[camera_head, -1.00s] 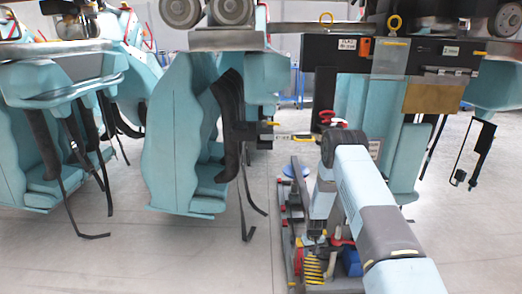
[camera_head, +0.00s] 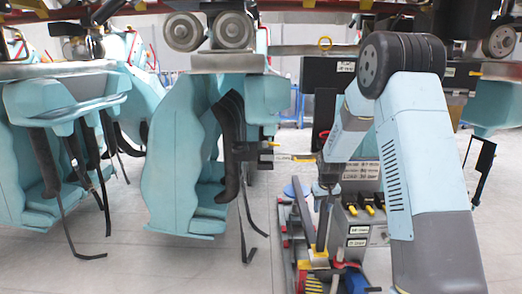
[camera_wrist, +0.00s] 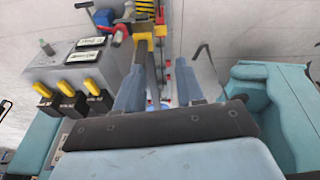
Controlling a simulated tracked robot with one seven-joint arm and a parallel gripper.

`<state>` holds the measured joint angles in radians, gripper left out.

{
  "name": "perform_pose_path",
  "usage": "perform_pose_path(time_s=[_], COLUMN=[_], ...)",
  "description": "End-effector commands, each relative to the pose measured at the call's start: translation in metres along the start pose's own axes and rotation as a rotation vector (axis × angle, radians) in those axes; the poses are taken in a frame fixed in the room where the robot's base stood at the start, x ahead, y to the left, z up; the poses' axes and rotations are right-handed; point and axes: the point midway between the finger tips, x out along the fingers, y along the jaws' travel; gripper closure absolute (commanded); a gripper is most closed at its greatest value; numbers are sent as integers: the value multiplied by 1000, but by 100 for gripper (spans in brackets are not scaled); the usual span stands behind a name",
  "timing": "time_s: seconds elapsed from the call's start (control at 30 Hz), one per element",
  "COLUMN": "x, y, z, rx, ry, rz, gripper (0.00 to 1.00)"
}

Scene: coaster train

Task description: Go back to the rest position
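My arm is bent, with its raised elbow at the right of the head view and its forearm reaching down to the left. My gripper (camera_wrist: 160,72) shows in the wrist view as two blue-grey fingers held apart, with no object visible between them. It is open. In the head view its fingertips are hard to make out among the equipment below the wrist. The light-blue coaster seats (camera_head: 185,150) hang to the left of my arm, apart from it.
A grey box (camera_head: 358,222) with yellow-handled switches stands close by my forearm; it also shows in the wrist view (camera_wrist: 75,72). Black straps (camera_head: 245,225) hang from the seats. Wheels (camera_head: 232,30) and the train frame lie overhead. Pale floor (camera_head: 150,265) is clear at lower left.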

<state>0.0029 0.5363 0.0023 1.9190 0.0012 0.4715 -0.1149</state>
Motion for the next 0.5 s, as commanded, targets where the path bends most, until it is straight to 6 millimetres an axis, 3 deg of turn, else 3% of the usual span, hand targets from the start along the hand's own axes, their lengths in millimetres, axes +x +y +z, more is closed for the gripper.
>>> perform_pose_path(time_s=[0.03, 0.1, 0.5], x=[-22, -46, -171], y=[0, -1, -7], z=[3, 8, 59], rx=[3, 7, 32], ry=[12, 24, 85], rz=[2, 3, 9], gripper=[62, 62, 62])
